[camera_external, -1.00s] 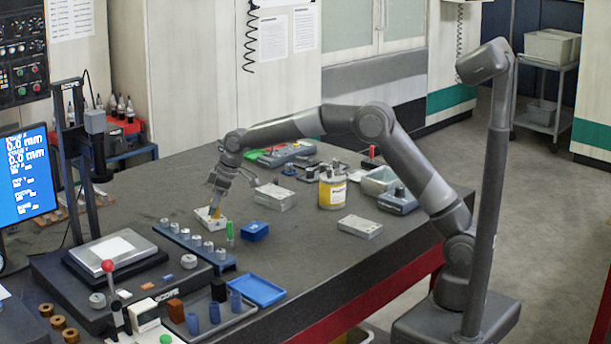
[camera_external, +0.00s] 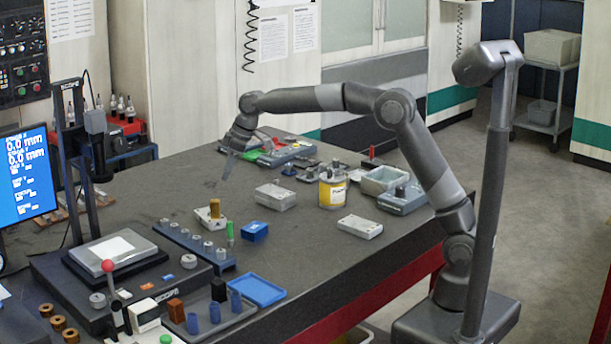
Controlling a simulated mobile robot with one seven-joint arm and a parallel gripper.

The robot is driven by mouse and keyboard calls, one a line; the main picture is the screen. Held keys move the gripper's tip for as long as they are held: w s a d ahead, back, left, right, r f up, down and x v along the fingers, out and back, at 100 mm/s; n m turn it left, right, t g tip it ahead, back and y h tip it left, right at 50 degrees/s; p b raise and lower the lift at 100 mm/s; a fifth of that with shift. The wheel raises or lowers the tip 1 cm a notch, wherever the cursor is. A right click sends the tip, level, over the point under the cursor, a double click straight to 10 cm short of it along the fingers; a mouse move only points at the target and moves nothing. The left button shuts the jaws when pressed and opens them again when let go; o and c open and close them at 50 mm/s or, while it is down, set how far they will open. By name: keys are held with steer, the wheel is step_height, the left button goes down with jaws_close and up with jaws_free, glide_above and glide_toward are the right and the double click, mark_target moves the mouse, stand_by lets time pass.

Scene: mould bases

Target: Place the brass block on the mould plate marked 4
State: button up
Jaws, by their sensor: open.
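The brass block (camera_external: 215,208) is a small upright golden piece. It stands on a light grey mould plate (camera_external: 207,222) left of the middle of the dark table. Two more grey mould plates lie to the right, one nearer the back (camera_external: 275,196) and one nearer the front edge (camera_external: 360,227). The number marks on the plates are too small to read. My gripper (camera_external: 226,178) is open and empty, above the table, behind and apart from the brass block.
A green cylinder (camera_external: 230,233) and a blue box (camera_external: 254,231) stand close to the block's plate. A blue rail with several metal pieces (camera_external: 195,245) lies in front. A yellow tin (camera_external: 332,188) and grey bin (camera_external: 385,180) stand to the right.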

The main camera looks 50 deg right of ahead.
steer(key=s+d+r+m+t+h, duration=0.1)
steer(key=s+d+r+m, duration=0.15)
steer(key=s+d, duration=0.65)
steer(key=s+d+r+m+h, duration=0.15)
steer(key=s+d+r, duration=0.25)
steer(key=s+d, duration=0.45)
steer(key=s+d+f+m, duration=0.1)
steer(key=s+d+f, duration=0.2)
steer(key=s, duration=0.4)
steer(key=s+d+f+m+t, duration=0.1)
steer(key=s+d+f+m, duration=0.1)
steer(key=s+d, duration=0.3)
steer(key=s+d+f+m, duration=0.2)
steer(key=s+d+f, duration=0.1)
steer(key=s, duration=0.7)
steer(key=shift+d+f+h, duration=0.35)
steer(key=shift+d, duration=0.25)
steer(key=shift+s, duration=0.1)
